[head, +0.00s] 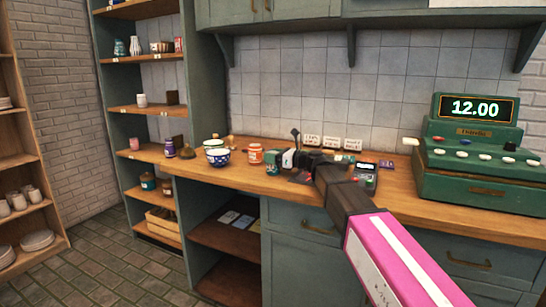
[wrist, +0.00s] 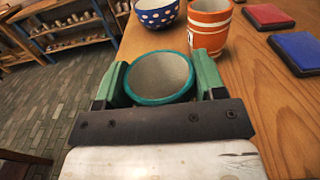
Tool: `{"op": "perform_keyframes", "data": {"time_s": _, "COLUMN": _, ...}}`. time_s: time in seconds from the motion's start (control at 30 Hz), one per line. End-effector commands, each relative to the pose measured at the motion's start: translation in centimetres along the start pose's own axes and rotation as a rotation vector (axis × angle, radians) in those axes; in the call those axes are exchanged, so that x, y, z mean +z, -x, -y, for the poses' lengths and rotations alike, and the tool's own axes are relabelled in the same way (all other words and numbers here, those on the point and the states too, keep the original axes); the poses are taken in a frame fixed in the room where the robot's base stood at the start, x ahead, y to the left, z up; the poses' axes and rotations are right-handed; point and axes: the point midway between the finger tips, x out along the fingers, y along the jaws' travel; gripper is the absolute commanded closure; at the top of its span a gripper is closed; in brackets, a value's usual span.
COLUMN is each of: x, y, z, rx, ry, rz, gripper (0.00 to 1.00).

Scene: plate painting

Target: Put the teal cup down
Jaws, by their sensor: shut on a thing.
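The teal cup shows in the wrist view as a round teal rim (wrist: 160,100) with a pale grey inside, opening toward the camera. My gripper (wrist: 162,78) has its green fingers closed on either side of the cup. In the head view my gripper (head: 284,162) is at the front part of the wooden counter (head: 232,178), right of the orange striped cup. The cup is mostly hidden there by the gripper. I cannot tell whether its base touches the counter.
An orange-and-white striped cup (wrist: 209,24) and a blue dotted bowl (wrist: 156,12) stand just beyond the held cup. Red (wrist: 268,16) and blue (wrist: 297,50) pads lie to the right. A card reader (head: 366,175) and green till (head: 480,160) stand farther right.

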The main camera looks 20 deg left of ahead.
Motion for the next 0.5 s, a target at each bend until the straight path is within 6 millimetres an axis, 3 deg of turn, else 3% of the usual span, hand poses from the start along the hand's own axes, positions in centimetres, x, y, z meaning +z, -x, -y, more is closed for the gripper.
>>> {"op": "perform_keyframes", "data": {"time_s": 0.07, "x": -0.21, "y": 0.0, "z": 0.0, "rx": 0.0, "ry": 0.0, "rz": 0.0, "gripper": 0.66}}
{"op": "perform_keyframes", "data": {"time_s": 0.1, "x": -0.17, "y": 0.0, "z": 0.0, "rx": 0.0, "ry": 0.0, "rz": 0.0, "gripper": 0.23}}
{"op": "perform_keyframes", "data": {"time_s": 0.13, "x": -0.17, "y": 0.0, "z": 0.0, "rx": 0.0, "ry": 0.0, "rz": 0.0, "gripper": 0.14}}
{"op": "perform_keyframes", "data": {"time_s": 0.5, "x": 0.02, "y": 0.0, "z": 0.0, "rx": 0.0, "ry": 0.0, "rz": 0.0, "gripper": 0.11}}
